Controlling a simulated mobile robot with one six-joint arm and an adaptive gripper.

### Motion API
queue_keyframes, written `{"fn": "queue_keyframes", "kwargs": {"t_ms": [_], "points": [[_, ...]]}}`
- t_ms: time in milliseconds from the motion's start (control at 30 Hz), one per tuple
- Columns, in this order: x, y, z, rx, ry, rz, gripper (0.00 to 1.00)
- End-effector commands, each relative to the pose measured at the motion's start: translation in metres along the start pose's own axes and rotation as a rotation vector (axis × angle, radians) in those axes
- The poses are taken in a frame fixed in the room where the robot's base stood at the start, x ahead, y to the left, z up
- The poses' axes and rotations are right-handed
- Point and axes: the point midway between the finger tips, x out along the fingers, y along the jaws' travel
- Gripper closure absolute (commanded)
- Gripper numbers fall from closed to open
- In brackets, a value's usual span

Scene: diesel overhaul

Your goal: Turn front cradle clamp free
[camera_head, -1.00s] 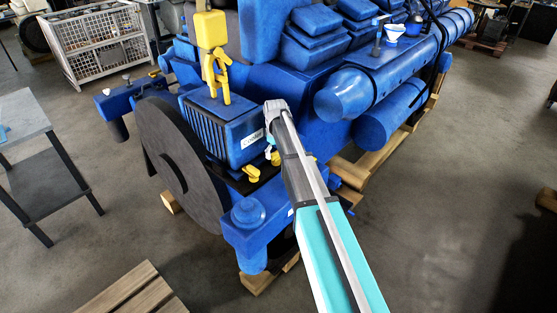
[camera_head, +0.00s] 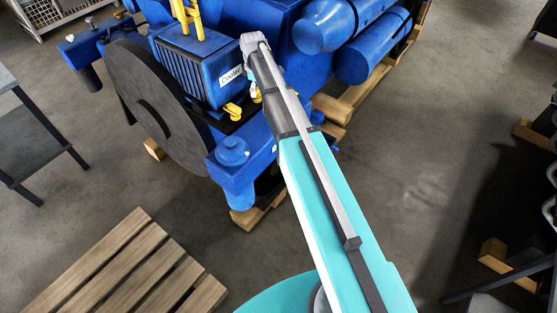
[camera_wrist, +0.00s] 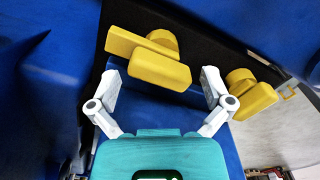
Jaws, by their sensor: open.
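Two yellow clamps sit on a dark strip at the foot of the blue cooler (camera_head: 204,71). In the head view, one clamp (camera_head: 233,110) is nearer and the other (camera_head: 255,94) is partly behind my arm. In the wrist view, a large yellow clamp (camera_wrist: 158,68) with a flat bar and round knob lies just beyond my gripper (camera_wrist: 161,80). A second yellow clamp (camera_wrist: 248,94) is to its right, outside the fingers. My gripper is open, its white fingers spread on either side of the larger clamp's near bar, with nothing held.
The blue engine stands on wooden beams (camera_head: 258,214), with a dark disc (camera_head: 150,100) at its near end. A slatted wooden pallet (camera_head: 125,265) lies at lower left. A grey table (camera_head: 35,140) stands at the left.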

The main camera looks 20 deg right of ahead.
Motion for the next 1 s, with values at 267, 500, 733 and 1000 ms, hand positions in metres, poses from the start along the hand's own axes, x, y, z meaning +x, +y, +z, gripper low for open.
{"fn": "queue_keyframes", "kwargs": {"t_ms": [267,500,733,1000], "points": [[0.0,0.0,0.0,-0.184,0.0,0.0,0.0],[0.0,0.0,0.0,-0.345,0.0,0.0,0.0],[-0.025,0.0,0.0,-0.341,0.0,0.0,0.0],[-0.048,0.0,0.0,-0.339,0.0,0.0,0.0]]}}
